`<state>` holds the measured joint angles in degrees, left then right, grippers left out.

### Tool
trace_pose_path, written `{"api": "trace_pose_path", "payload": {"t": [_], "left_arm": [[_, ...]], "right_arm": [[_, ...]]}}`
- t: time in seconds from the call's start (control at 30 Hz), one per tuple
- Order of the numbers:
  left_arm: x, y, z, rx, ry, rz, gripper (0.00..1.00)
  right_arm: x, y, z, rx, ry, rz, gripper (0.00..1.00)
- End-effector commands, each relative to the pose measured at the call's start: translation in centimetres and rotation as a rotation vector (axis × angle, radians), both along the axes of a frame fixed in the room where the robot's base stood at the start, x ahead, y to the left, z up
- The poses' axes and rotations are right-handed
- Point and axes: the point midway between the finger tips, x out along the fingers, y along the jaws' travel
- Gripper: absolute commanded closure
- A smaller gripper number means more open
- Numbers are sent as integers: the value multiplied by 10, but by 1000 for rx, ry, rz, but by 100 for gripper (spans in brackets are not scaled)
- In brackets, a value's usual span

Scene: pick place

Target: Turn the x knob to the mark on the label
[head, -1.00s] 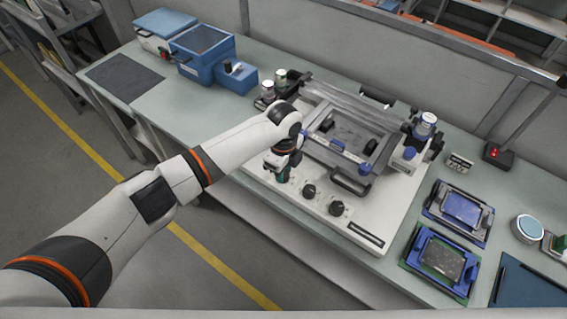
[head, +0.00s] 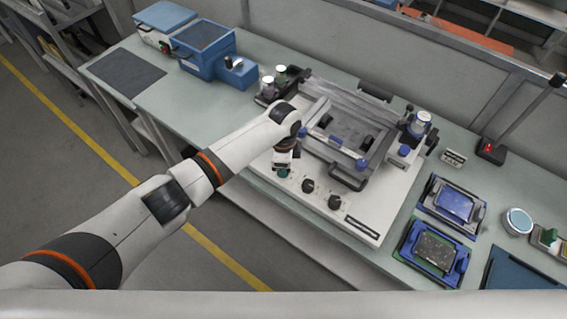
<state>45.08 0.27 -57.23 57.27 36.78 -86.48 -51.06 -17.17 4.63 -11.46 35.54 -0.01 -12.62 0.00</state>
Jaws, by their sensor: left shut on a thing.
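A white machine (head: 352,208) stands on the bench with a row of knobs along its front panel. Two black knobs show, a middle knob (head: 308,186) and a right knob (head: 335,202). My left gripper (head: 284,170) points down at the left end of this row and is shut on a knob there. That knob is mostly hidden by the gripper; I take it to be the x knob. A small dark green part shows at the fingertips. The label and its mark are too small or covered to read. My right gripper is not in view.
The machine's grey frame (head: 318,150) with a handle rises just behind the knobs. Blue fixtures with boards (head: 454,206) lie to the right. A blue box (head: 205,50) and a dark mat (head: 127,74) are at the left back. The bench's front edge is close.

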Motion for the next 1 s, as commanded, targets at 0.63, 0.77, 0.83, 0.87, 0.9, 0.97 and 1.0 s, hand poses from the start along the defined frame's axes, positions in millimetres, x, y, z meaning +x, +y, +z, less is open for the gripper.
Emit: {"api": "trace_pose_path", "payload": {"t": [0.63, 0.77, 0.83, 0.87, 0.9, 0.97, 1.0], "left_arm": [[1, 0, 0, 1, -1, 0, 48], [1, 0, 4, 0, -2, -1, 48], [1, 0, 11, -1, -4, -2, 48], [1, 0, 16, -2, -4, -1, 48], [1, 0, 22, -3, -5, -1, 48], [2, 0, 34, -3, -5, -1, 48], [2, 0, 43, -2, -6, -2, 48]], "right_arm": [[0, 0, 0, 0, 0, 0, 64], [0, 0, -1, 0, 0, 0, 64], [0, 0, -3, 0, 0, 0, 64], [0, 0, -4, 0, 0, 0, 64], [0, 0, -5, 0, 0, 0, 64], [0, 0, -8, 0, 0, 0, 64], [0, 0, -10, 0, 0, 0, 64]]}}
